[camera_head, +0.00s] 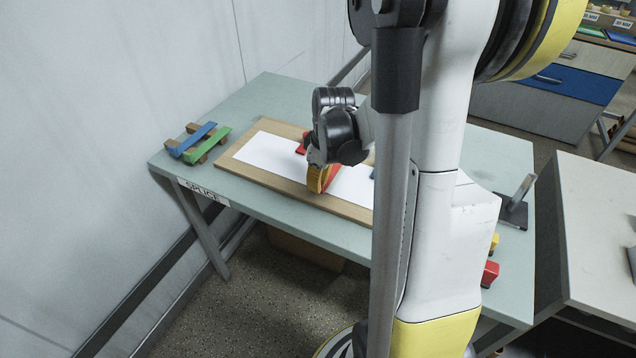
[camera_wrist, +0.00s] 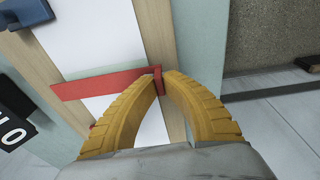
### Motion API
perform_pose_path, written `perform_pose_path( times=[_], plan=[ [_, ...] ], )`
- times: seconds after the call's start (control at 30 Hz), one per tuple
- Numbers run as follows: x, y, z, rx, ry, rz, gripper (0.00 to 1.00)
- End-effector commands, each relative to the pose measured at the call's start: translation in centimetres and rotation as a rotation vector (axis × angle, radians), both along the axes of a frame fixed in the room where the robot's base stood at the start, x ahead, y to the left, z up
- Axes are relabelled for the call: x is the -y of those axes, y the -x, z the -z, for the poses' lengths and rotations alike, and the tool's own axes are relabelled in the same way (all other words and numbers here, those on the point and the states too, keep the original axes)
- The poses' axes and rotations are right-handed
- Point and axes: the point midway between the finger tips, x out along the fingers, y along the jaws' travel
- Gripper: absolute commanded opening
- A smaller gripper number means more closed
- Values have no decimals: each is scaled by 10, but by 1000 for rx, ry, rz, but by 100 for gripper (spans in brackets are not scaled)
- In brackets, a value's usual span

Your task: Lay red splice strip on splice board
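The splice board (camera_head: 268,178) is a wood-framed board with a white sheet on it, lying on the table. The red splice strip (camera_head: 334,173) runs crosswise over the white sheet. In the wrist view the red strip (camera_wrist: 95,84) spans from one wooden border to the other. My gripper (camera_head: 317,184) is at the strip's near end. In the wrist view the yellow fingers of my gripper (camera_wrist: 160,80) are closed around the raised red tab at that end. Whether the strip touches the board along its length, I cannot tell. A small red bit (camera_wrist: 92,126) shows beside the left finger.
A wooden rack with a blue strip (camera_head: 194,138) and a green strip (camera_head: 207,147) stands at the table's left end. A blue piece (camera_wrist: 27,12) is near the board. Red (camera_head: 490,272) and yellow pieces sit at the right. A metal stand (camera_head: 515,208) is at the far right.

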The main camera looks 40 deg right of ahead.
Motion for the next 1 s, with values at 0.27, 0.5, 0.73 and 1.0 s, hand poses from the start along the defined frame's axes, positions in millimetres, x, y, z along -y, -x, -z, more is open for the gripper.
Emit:
perform_pose_path(
  times=[0.27,0.5,0.73,1.0],
  plan=[
    [0,0,5,0,0,0,0],
    [0,0,9,0,0,0,0],
    [0,0,12,0,0,0,0],
    [0,0,14,0,0,0,0]
  ],
)
